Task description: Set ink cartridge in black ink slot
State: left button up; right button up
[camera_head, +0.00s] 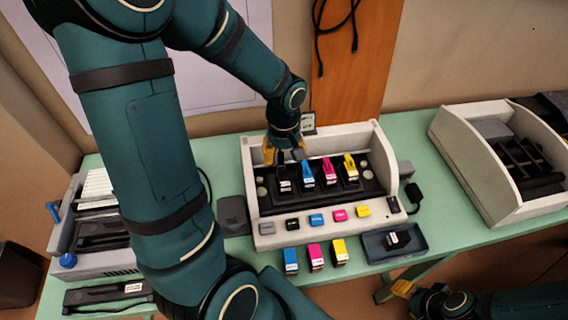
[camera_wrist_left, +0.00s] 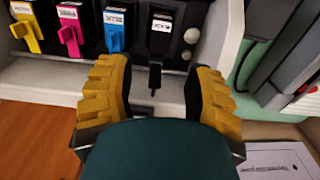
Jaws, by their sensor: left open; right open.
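My left gripper (camera_head: 284,152) is over the back of the white printer housing. In the left wrist view its open yellow fingers (camera_wrist_left: 159,72) stand on either side of a thin black tab below the black ink slot (camera_wrist_left: 160,38), with gaps on both sides. That slot has a white label and also shows in the head view (camera_head: 285,185); whether a cartridge is inside is unclear. A black ink cartridge (camera_head: 391,241) with a white label sits in a dark tray (camera_head: 418,236) at the front right. My right gripper (camera_head: 403,288) is open, low beyond the table's front edge.
Blue (camera_head: 308,173), pink (camera_head: 327,171) and yellow (camera_head: 349,167) slots stand beside the black one. Blue (camera_head: 291,261), pink (camera_head: 315,257) and yellow (camera_head: 340,251) cartridges stand in front of the housing (camera_head: 255,226). An open white unit (camera_head: 480,180) is at right.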

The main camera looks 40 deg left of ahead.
pick_arm(q)
notch_tip(320, 180, up, 2)
jog(key=shift+r, duration=0.1)
dwell(0.6)
